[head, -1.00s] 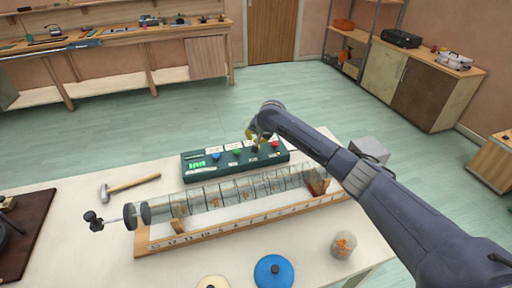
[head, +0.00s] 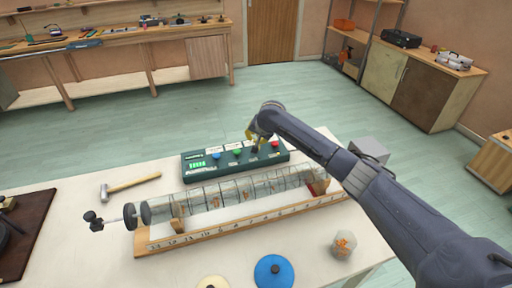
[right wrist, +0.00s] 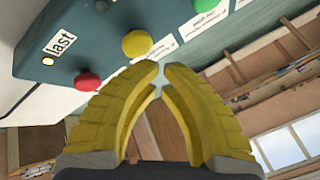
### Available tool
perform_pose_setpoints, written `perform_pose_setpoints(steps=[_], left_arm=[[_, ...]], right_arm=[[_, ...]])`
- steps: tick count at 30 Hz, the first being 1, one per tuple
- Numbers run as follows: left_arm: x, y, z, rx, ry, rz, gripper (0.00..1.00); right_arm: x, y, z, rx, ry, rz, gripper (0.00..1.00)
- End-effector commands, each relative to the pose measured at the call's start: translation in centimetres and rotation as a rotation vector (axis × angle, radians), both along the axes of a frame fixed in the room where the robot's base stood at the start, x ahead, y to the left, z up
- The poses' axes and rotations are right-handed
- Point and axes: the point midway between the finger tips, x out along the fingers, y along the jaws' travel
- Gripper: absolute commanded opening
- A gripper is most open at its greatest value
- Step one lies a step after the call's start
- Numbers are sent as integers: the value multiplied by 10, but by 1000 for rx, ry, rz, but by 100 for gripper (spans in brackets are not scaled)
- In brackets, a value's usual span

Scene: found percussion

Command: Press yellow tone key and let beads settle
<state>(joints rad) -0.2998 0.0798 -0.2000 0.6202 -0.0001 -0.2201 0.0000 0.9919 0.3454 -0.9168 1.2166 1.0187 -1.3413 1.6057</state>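The dark green tone box (head: 222,171) stands on the white table with a lit green display (head: 197,165), a blue, a green and a red key on top. The yellow key (right wrist: 136,43) shows in the right wrist view between the red key (right wrist: 88,82) and the green key (right wrist: 205,4). My right gripper (head: 253,140) is over the box; its yellow fingers (right wrist: 161,68) are drawn together, tips close to the yellow key. I cannot tell whether they touch it. A clear tube (head: 235,190) lies in front with faint beads inside. My left gripper is out of view.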

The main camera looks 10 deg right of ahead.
Motion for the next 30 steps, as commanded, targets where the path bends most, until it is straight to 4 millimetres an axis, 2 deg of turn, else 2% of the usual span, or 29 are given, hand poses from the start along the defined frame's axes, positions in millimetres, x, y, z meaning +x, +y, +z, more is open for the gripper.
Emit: perform_pose_setpoints(steps=[16, 30], left_arm=[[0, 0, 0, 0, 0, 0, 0], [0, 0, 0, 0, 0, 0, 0]], right_arm=[[0, 0, 0, 0, 0, 0, 0], [0, 0, -9, -1, 0, 1, 0]])
